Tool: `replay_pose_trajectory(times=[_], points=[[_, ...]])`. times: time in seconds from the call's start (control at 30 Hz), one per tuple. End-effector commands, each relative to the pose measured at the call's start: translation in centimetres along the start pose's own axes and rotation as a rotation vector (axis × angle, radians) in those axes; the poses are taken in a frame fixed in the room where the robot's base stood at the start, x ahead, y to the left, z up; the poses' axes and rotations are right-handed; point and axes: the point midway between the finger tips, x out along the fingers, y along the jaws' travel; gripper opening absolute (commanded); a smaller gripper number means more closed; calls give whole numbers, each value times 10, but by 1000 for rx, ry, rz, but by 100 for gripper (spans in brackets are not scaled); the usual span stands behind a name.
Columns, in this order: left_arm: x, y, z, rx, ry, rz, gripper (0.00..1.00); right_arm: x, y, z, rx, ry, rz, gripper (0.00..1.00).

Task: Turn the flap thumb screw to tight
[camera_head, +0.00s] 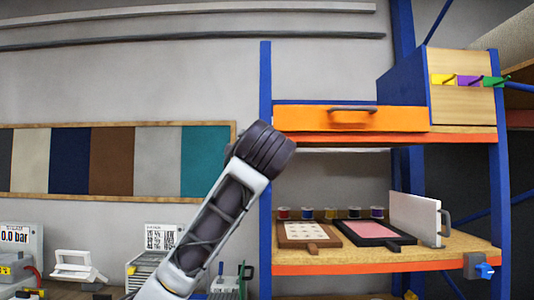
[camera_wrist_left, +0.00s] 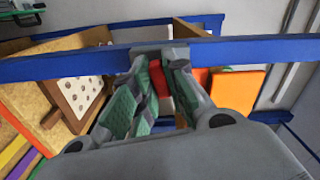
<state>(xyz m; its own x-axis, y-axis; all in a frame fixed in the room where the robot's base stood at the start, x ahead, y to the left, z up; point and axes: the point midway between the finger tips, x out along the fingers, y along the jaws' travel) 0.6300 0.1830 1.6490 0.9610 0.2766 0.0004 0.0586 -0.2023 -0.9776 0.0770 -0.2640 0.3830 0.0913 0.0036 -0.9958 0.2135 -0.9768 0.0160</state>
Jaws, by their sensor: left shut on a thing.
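My left arm (camera_head: 228,205) rises from the bottom of the head view. Its thick dark wrist end covers part of the left blue post (camera_head: 265,75), and the fingers are hidden behind it. In the left wrist view my left gripper (camera_wrist_left: 160,68) has its green-padded fingers closed at a grey block (camera_wrist_left: 160,47) on the blue post. What it grips appears to be the thumb screw there, mostly hidden by the fingers. I cannot tell how far it is turned. My right gripper is in neither view.
An orange drawer (camera_head: 350,118) sits above a wooden shelf (camera_head: 370,254) with two framed boards, spools and an upright white panel (camera_head: 415,217). A grey block with a blue knob (camera_head: 485,270) is on the right post. White equipment stands at lower left.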

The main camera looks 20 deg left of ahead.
Motion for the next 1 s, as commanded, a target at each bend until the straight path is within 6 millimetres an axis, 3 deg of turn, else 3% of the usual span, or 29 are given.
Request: replay_pose_trajectory(times=[0.33,0.87,0.9,1.0], points=[[0,0,-1,193,0,3,0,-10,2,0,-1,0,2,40],[0,1,-1,231,1,3,0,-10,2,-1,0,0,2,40],[0,1,-1,231,1,3,16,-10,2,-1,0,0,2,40],[0,1,-1,230,1,3,28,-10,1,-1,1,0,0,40]])
